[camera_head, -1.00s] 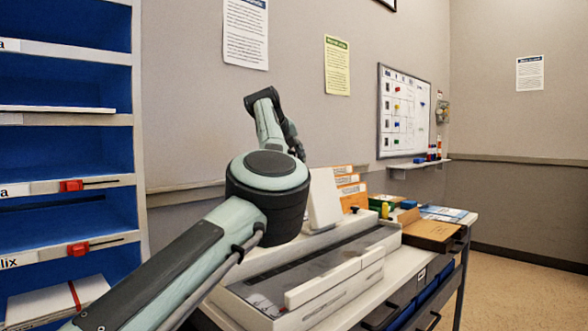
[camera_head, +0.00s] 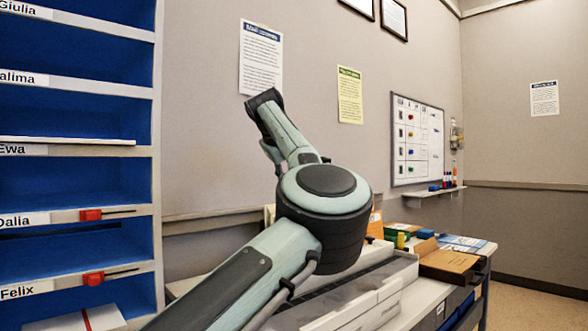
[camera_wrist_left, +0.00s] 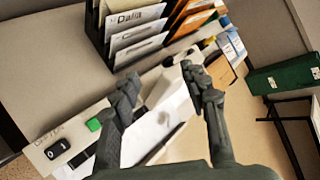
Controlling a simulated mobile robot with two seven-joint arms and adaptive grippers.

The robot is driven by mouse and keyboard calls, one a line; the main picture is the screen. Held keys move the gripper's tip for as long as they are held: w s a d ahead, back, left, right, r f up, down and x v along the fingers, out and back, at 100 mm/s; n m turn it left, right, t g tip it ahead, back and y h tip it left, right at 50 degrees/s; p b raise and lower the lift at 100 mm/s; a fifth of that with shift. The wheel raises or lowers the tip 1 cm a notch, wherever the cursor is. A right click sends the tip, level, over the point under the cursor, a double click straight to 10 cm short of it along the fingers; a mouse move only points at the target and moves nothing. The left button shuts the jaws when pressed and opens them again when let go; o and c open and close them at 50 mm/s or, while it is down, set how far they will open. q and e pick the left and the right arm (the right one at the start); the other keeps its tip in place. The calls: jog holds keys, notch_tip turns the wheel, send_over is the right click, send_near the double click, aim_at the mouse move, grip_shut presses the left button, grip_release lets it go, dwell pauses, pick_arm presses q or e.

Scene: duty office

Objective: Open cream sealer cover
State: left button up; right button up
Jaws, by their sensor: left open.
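The cream sealer (camera_head: 385,288) is on the bench at the lower middle of the head view, its left part hidden behind my left arm. In the left wrist view, a cream body (camera_wrist_left: 42,158) that looks like the sealer has a green button (camera_wrist_left: 94,124) and a black part (camera_wrist_left: 57,149). A pale surface lies between and beyond my fingers; I cannot tell how the cover stands. My left gripper (camera_wrist_left: 163,85) has its two fingers apart, with nothing seen held between them. It does not show clearly in the head view. My right gripper is in neither view.
A blue-lined shelf rack (camera_head: 75,180) with name labels and red sliders stands at the left. A brown box (camera_head: 447,264) sits on the bench to the right of the sealer. The wrist view shows a file holder (camera_wrist_left: 130,30) and a green box (camera_wrist_left: 285,76). Floor is clear at the far right.

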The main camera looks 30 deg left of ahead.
pick_arm(q)
jog(key=v, duration=0.4)
dwell(0.4)
